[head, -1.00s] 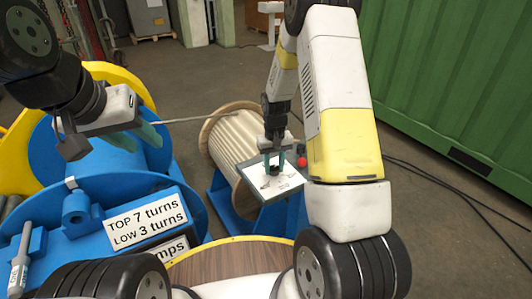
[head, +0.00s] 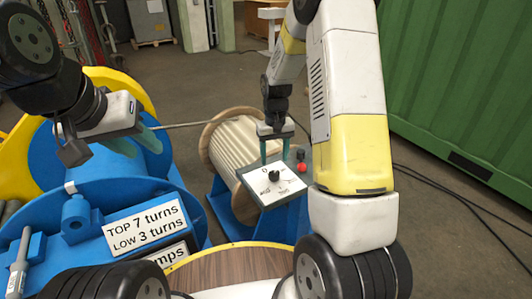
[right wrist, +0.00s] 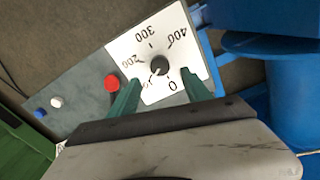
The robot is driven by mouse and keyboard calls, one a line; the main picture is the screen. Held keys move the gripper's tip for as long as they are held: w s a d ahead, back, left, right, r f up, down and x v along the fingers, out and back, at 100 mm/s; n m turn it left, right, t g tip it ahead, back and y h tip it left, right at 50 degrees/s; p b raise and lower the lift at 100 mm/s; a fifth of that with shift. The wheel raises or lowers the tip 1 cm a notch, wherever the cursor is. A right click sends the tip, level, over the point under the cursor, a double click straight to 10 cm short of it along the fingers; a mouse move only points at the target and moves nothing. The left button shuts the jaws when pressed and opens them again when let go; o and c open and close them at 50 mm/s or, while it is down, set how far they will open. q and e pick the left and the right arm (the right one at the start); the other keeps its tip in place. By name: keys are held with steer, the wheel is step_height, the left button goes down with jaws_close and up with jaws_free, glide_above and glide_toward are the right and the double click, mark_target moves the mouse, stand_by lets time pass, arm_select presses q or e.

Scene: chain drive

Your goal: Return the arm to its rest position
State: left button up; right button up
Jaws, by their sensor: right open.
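My right gripper (head: 275,160) is open and empty, above a control box with a white dial plate (head: 262,189). The dial plate also shows in the right wrist view (right wrist: 120,48). Its black knob (head: 274,175) stands clear of the fingers in the head view. In the right wrist view the knob (right wrist: 159,65) appears between the two green fingers, with scale numbers from 0 to 400 around it. My left gripper (head: 134,146) hangs over the blue machinery at the left. Its green fingers show in part, and their opening is unclear.
A red button (head: 301,168) sits beside the dial. A ribbed pale drum (head: 238,150) in a blue stand is behind the box. A sign (head: 145,228) reads "TOP 7 turns, LOW 3 turns". A green container (head: 460,90) stands at the right. Black cables lie on the floor.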

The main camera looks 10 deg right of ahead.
steer(key=shift+r, duration=0.45)
